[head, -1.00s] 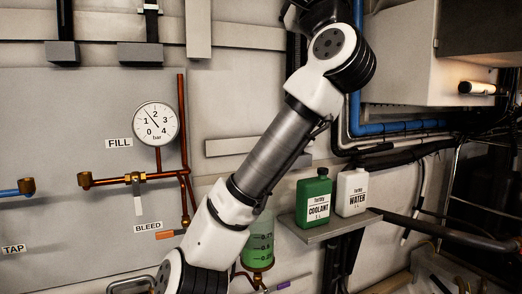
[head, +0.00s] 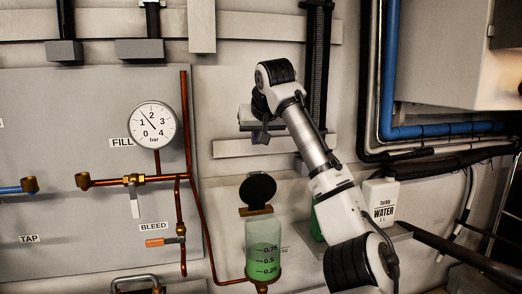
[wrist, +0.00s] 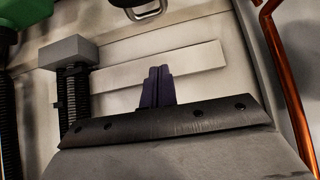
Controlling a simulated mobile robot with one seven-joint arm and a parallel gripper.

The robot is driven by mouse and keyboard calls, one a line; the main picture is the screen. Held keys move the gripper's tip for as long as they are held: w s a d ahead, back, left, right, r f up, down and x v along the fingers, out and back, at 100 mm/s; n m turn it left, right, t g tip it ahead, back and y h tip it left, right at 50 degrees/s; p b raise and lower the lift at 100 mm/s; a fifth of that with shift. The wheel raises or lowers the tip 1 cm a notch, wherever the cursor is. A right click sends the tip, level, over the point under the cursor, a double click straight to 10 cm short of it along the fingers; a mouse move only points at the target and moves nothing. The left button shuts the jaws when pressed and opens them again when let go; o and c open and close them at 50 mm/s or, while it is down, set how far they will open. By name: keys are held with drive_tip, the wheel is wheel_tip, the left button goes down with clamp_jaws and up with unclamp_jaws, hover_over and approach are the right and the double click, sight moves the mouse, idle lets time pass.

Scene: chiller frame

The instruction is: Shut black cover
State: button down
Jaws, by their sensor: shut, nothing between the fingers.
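The black cover (head: 258,188) is a round disc that stands upright, tilted up above the brass collar (head: 256,211) of a clear reservoir (head: 263,248) with green liquid. The reservoir's top is uncovered. My gripper (head: 262,138) is above the cover in the head view, in front of the wall and apart from the cover. In the wrist view, its dark fingers (wrist: 157,86) are together and empty against a pale wall strip. I cannot make out the cover in the wrist view.
A white water bottle (head: 382,203) stands right of the reservoir, and a green bottle (head: 318,222) is mostly hidden behind my arm. A copper pipe (head: 205,235) runs left of the reservoir. A pressure gauge (head: 153,125) is further left. Blue and black hoses run at right.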

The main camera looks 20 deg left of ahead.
sight(254, 173)
drive_tip(key=p+x, duration=0.1)
drive_tip(key=x, duration=0.3)
drive_tip(key=p+x, duration=0.2)
drive_tip(key=x, duration=0.3)
drive_tip(key=shift+w+a+f, duration=0.1)
drive_tip(key=shift+w+a, duration=0.05)
drive_tip(key=shift+a, duration=0.2)
drive_tip(key=shift+s+d+f+p, duration=0.1)
drive_tip(key=shift+s+d+f, duration=0.25)
drive_tip(key=shift+s, duration=0.2)
drive_tip(key=shift+s+d+f+p, duration=0.1)
drive_tip(key=shift+s+d+f, duration=0.2)
drive_tip(key=shift+s, duration=0.25)
drive_tip(key=shift+s+d+f+p, duration=0.1)
drive_tip(key=shift+s+d+f, duration=0.1)
drive_tip(key=shift+s+d, duration=0.3)
drive_tip(key=shift+s+a, duration=0.1)
drive_tip(key=shift+s+f+b, duration=0.2)
drive_tip(key=shift+b, duration=0.65)
drive_tip(key=shift+s+d+t+b, duration=0.15)
drive_tip(key=shift+d+t+b, duration=0.15)
drive_tip(key=shift+b, duration=0.05)
